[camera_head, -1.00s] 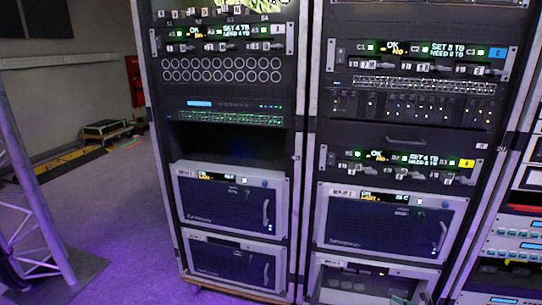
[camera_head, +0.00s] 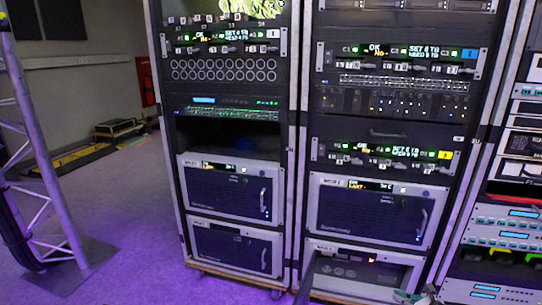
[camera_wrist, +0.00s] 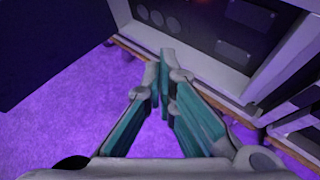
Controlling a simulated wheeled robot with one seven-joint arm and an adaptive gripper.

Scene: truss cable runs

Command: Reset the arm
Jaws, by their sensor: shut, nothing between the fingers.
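My gripper (camera_wrist: 160,62) shows in the wrist view with its two teal-padded fingers shut together at the tips and nothing between them. It points toward the foot of a rack unit (camera_wrist: 205,35), above the purple-lit floor. In that view the fingertips overlap the rack's lower edge; I cannot tell whether they touch it.
Two tall equipment racks stand ahead, the left rack (camera_head: 292,150) on a wheeled base and the right rack (camera_head: 478,150) beside it. Another rack (camera_head: 500,240) is at far right. A truss (camera_head: 40,150) stands at left on a base plate. The floor (camera_head: 135,200) between is clear.

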